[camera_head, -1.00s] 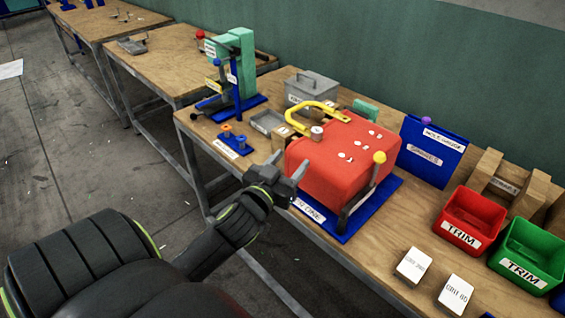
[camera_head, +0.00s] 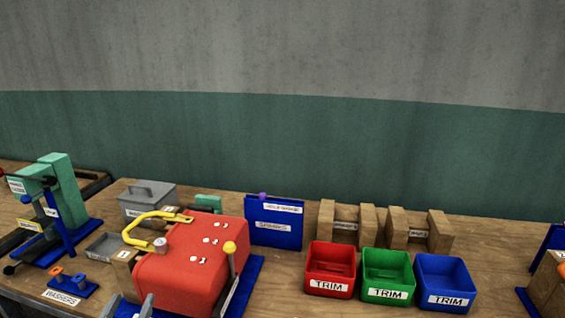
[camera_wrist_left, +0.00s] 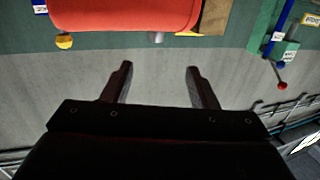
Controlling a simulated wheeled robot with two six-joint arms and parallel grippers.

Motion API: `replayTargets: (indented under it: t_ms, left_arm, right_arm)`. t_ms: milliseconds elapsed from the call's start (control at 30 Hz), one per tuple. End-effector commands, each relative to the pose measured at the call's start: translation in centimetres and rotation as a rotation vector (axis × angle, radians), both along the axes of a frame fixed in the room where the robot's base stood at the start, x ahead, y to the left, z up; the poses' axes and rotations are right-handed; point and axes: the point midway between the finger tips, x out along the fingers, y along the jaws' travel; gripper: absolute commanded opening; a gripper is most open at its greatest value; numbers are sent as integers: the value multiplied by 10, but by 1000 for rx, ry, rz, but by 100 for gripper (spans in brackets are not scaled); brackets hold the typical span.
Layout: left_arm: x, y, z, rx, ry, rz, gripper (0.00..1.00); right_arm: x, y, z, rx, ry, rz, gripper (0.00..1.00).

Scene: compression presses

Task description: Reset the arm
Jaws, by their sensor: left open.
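My left gripper (camera_wrist_left: 157,85) is open and empty in the left wrist view, its two fingers well apart with nothing between them. In the head view only its fingertips (camera_head: 129,307) show at the bottom edge, in front of the red press (camera_head: 190,268). The press has a yellow curved handle (camera_head: 146,224) and a lever with a yellow knob (camera_head: 229,248). In the left wrist view the red press (camera_wrist_left: 125,14) is at the top edge, apart from the fingers. My right gripper does not show.
Red (camera_head: 309,285), green (camera_head: 366,290) and blue (camera_head: 424,298) TRIM bins stand to the right of the press. A green and blue press (camera_head: 68,190) stands at the left. A grey lidded box (camera_head: 148,205) and a blue upright holder (camera_head: 262,233) stand behind.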

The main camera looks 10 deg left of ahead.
Motion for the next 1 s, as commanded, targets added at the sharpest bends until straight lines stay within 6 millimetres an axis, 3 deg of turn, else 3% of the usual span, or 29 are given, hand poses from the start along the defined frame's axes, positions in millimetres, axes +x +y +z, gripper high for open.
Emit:
replayTargets:
  t_ms: [167, 300, 400, 700, 1000]
  left_arm:
    - [-35, 8, -58, -16, 279, 102, 53]
    - [-85, 1, -114, -24, 597, 132, 53]
    - [-119, -9, -143, -31, 791, 112, 53]
    - [-209, -50, -188, -58, 1229, -49, 53]
    - [-187, -39, -271, -65, 1251, -42, 53]
  right_arm:
    - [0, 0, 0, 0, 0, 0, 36]
    - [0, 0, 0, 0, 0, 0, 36]
    - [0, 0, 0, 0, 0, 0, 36]
    - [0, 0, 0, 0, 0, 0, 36]
    - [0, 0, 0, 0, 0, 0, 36]
